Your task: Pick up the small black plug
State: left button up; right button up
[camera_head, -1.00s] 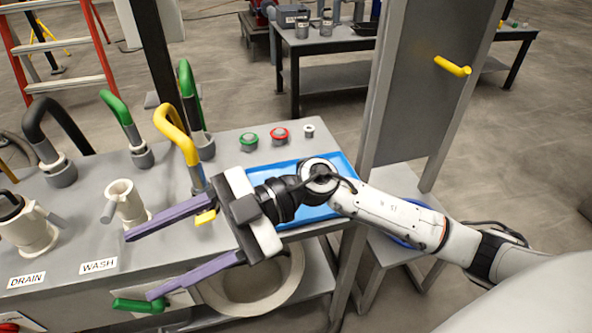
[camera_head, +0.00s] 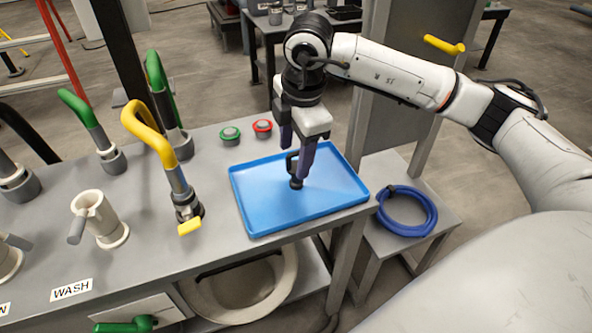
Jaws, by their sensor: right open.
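The small black plug (camera_head: 296,183) stands on the blue tray (camera_head: 257,205), near its middle, with a black loop-like handle on its upper part. My right gripper (camera_head: 296,160) points down over the plug. Its purple fingers are open; the nearer one stands in front of the plug and hides part of it, and the farther one is behind. Whether either finger touches the plug cannot be told. My left gripper is not in view.
Green and red buttons (camera_head: 262,127) sit behind the tray. A yellow-handled valve (camera_head: 164,150) and a white fitting (camera_head: 100,220) stand to the left. A coiled blue hose (camera_head: 404,212) lies on a lower stand to the right. A grey post rises behind my arm.

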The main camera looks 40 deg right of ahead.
aim_at(295, 167)
jog(key=f, duration=0.5)
jog(key=shift+w+d+f, duration=0.15)
jog(key=shift+w+d, duration=0.1)
jog(key=shift+w, duration=0.05)
jog(key=c, duration=1.1)
